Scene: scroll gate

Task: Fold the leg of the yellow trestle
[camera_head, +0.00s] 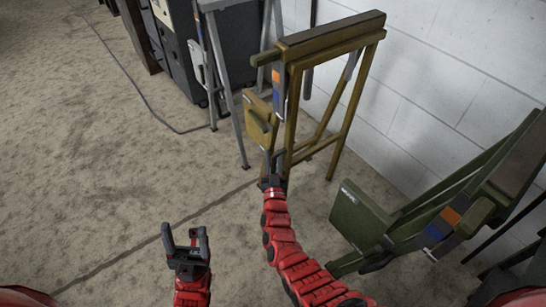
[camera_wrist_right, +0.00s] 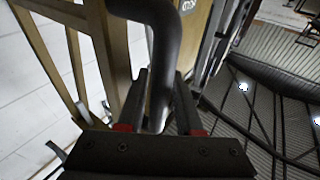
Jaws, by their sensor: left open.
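The yellow trestle (camera_head: 335,40) stands upright by the wall, its frame a dull yellow with a dark top beam. A yellow panel (camera_head: 258,122) with a small label sits low on its left side. My right gripper (camera_head: 271,181) is at the trestle's lower front, by its near leg. In the right wrist view its fingers (camera_wrist_right: 163,95) close on both sides of a dark curved handle (camera_wrist_right: 187,25), with yellow bars behind. My left gripper (camera_head: 186,238) is open and empty above the floor, apart from the trestle.
A green trestle (camera_head: 445,205) leans at the right, close to my right arm's side. A grey stand (camera_head: 236,110) and dark cabinets (camera_head: 178,55) are behind left. A cable (camera_head: 125,70) lies on the floor. The floor at left is clear; a block wall (camera_head: 425,60) is at the back.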

